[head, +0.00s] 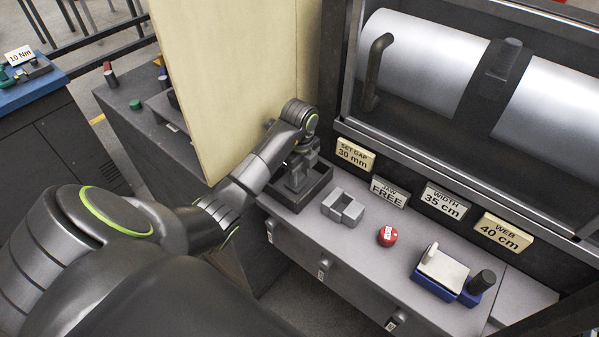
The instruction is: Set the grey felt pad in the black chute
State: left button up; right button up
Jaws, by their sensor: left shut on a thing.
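My left gripper (297,176) reaches in from the left and points down at the black chute (313,193), a low open-topped black box on the grey bench at the foot of the tan panel. The gripper is shut on a small grey thing that I take for the grey felt pad; its fingers and wrist hide most of it. Its lower end is at or inside the chute's rim, and I cannot tell whether it touches the chute's floor. My right gripper is not in view.
A grey slotted block (343,208), a red knob (387,236) and a blue fixture (446,274) with a white piece stand to the right on the bench. The tall tan panel (222,75) rises behind my left forearm. Labelled signs and a roller behind glass line the back.

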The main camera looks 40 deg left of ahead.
aim_at(300, 176)
pick_arm(q)
jog(key=shift+f+b, duration=0.35)
jog(key=shift+f, duration=0.15)
jog(key=o, duration=1.3)
jog(key=shift+r, duration=0.1)
jog(key=shift+r, duration=0.55)
notch_tip(300, 176, up, 3)
jog(key=shift+f+p, duration=0.1)
jog(key=shift+p, duration=0.3)
jog(key=shift+r+p, duration=6.5)
jog(key=shift+r, duration=0.2)
